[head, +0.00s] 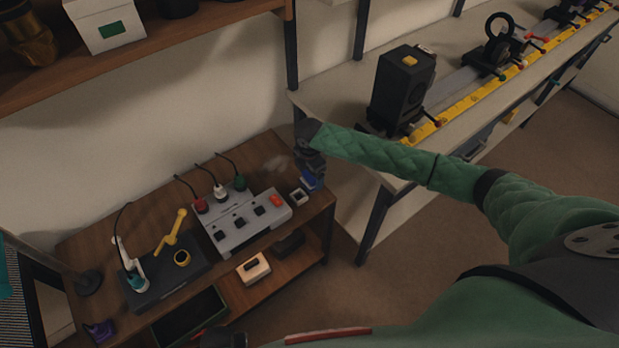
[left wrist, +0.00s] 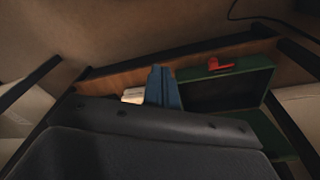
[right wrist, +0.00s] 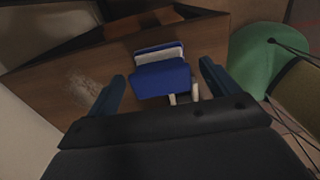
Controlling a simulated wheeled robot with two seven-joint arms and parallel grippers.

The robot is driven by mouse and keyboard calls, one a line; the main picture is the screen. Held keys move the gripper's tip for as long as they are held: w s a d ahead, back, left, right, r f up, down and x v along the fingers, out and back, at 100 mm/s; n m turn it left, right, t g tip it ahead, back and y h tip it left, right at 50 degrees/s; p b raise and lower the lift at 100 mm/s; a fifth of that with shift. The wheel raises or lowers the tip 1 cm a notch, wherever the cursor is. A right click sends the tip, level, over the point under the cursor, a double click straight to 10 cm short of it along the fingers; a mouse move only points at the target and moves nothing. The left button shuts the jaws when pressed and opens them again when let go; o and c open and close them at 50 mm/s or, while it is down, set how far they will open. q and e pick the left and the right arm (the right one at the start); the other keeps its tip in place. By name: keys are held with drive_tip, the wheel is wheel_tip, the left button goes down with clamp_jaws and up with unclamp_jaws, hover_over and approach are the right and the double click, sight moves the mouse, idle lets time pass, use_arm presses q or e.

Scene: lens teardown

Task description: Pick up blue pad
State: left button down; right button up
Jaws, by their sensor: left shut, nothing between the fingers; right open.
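The blue pad (right wrist: 162,80) lies on the wooden table, on or against a pale, light-coloured piece, in the right wrist view. In the head view the blue pad (head: 309,180) shows small near the table's right end. My right gripper (right wrist: 160,84) is open, its two blue fingers on either side of the pad and apart from it. In the head view the right gripper (head: 312,172) is above the table's right end, partly hidden by my forearm. My left gripper (left wrist: 163,72) is shut and empty, its blue fingers together in the left wrist view.
A grey switch box (head: 241,222) with plugs and cables stands left of the pad. A small white square piece (head: 299,196) is beside the pad. A green rounded object (right wrist: 250,60) is close to the right finger. A bench (head: 345,112) with a yellow rail stands right.

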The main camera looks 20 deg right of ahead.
drive_tip(key=shift+f+p, duration=0.3)
drive_tip(key=shift+f, duration=1)
use_arm(q)
drive_tip(key=f, duration=0.2)
drive_tip(key=s+f, duration=0.1)
drive_tip(key=shift+a, duration=0.25)
use_arm(e)
drive_tip(key=c, duration=1.1)
use_arm(q)
drive_tip(key=shift+s, duration=0.1)
use_arm(e)
drive_tip(key=shift+o, duration=0.2)
drive_tip(key=shift+r, duration=0.1)
